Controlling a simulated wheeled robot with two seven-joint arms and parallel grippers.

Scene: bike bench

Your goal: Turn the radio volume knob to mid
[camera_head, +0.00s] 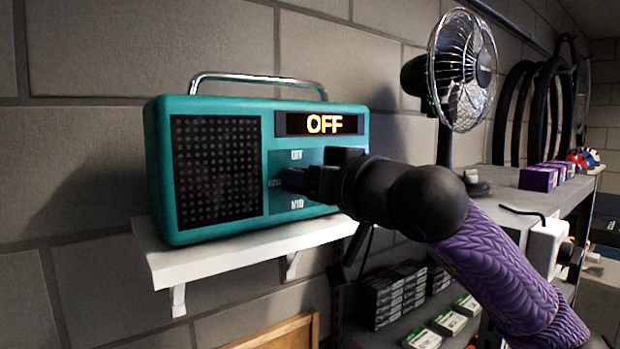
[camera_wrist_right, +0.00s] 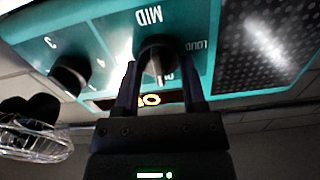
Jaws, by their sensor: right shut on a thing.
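The teal radio (camera_head: 250,160) stands on a white wall shelf, and its display (camera_head: 322,123) reads OFF. My right gripper (camera_head: 285,180) is at the front panel, shut on the volume knob, which it hides in the head view. In the right wrist view, which shows the radio upside down, the dark round knob (camera_wrist_right: 157,50) sits between the two fingertips of my right gripper (camera_wrist_right: 160,62). A pale pointer line on it faces the partly hidden OFF label, away from MID (camera_wrist_right: 149,16). LOUD is to the right. My left gripper is out of view.
A second dark knob (camera_wrist_right: 70,75) is beside the gripped one. The white shelf (camera_head: 240,255) has narrow free room in front of the radio. A fan (camera_head: 462,75) stands right of the radio on a workbench, with purple boxes (camera_head: 538,179) farther along.

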